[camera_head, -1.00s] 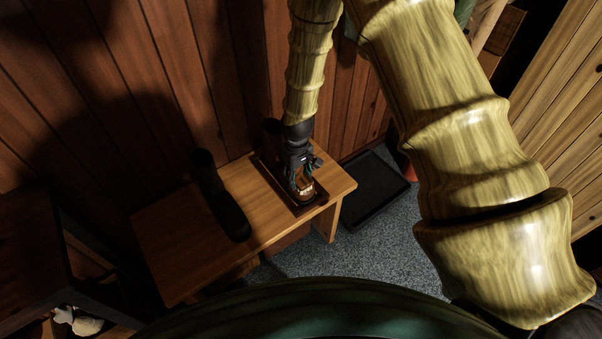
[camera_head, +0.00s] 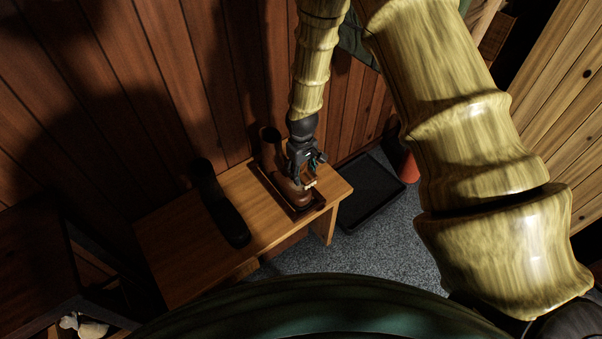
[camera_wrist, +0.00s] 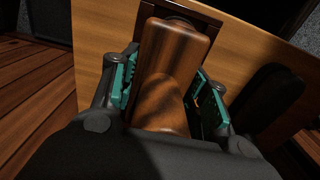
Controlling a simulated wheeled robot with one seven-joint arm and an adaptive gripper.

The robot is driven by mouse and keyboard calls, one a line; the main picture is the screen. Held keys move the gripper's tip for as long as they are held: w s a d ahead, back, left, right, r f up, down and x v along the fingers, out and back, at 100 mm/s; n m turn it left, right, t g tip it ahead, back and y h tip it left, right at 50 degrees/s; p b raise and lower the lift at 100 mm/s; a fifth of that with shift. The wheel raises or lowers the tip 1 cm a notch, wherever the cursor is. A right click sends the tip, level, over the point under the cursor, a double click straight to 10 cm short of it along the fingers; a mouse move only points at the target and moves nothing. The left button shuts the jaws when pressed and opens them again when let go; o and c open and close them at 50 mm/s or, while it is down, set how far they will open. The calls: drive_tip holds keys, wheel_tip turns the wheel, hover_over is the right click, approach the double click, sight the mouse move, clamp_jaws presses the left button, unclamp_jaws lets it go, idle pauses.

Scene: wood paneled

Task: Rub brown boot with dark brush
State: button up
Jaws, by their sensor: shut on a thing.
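The brown boot (camera_head: 271,156) stands on a dark tray (camera_head: 305,215) at the right end of the wooden bench, its toe toward the front. My gripper (camera_head: 307,175) is above the boot's foot and hides part of it. It is shut on the dark brush (camera_head: 310,184), of which only a small part shows in the head view. In the wrist view, the brush's brown wood-grained back (camera_wrist: 170,70) lies between the teal finger pads (camera_wrist: 168,98). The brush is over the boot's foot; I cannot tell whether they touch.
A black floor tray (camera_head: 368,195) and a reddish container (camera_head: 409,168) are right of the bench. A dark shelf (camera_head: 40,260) is at the left. The panelled wall is close behind.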

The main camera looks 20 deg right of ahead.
sight(302, 167)
drive_tip(key=shift+w+r+p, duration=0.1)
drive_tip(key=shift+r+p, duration=0.4)
drive_tip(key=shift+r, duration=0.35)
drive_tip(key=shift+r+p, duration=0.8)
drive_tip(key=shift+r, duration=0.4)
